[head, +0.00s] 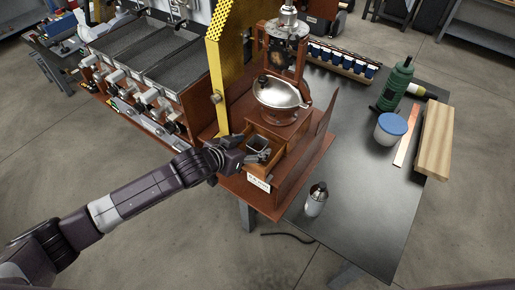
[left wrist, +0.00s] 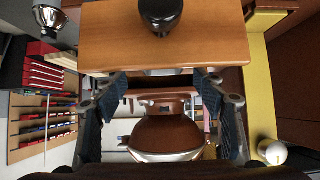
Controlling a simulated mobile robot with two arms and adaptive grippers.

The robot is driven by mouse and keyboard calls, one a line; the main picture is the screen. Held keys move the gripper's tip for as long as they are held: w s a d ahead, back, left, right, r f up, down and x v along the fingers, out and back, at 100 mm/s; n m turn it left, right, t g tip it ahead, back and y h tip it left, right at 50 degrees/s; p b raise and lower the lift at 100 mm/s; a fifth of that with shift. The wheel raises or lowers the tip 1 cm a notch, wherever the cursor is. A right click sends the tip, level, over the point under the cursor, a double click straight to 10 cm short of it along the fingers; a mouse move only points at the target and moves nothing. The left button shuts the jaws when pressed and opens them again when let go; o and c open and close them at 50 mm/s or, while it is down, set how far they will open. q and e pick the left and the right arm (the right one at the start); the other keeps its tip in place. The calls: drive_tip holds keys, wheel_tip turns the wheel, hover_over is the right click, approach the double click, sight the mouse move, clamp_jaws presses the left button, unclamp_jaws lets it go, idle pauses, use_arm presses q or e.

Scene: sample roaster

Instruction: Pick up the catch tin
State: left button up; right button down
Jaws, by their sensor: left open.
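My left gripper (head: 258,150) reaches in from the left, at the open wooden drawer (head: 281,163) in the base of the copper-coloured mill. In the left wrist view its two dark finger pads (left wrist: 165,95) stand wide apart, with nothing held between them. I cannot pick out the catch tin with certainty; the gripper covers much of the drawer's inside. A wooden panel with a black knob (left wrist: 160,12) fills the top of the wrist view. My right gripper is not in view.
The mill's bowl (head: 282,92) stands just behind the drawer, and a yellow upright (head: 216,85) rises beside it. The table's middle is clear.

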sight(262, 141)
use_arm(q)
drive_tip(key=shift+a+p+x, duration=0.1)
drive_tip(key=shift+p+x, duration=0.25)
drive_tip(key=shift+x, duration=0.85)
drive_tip(key=shift+a+p+x, duration=0.15)
drive_tip(key=shift+p+x, duration=0.2)
drive_tip(key=shift+x, duration=0.9)
drive_tip(key=shift+f, duration=0.1)
drive_tip(key=c, duration=1.3)
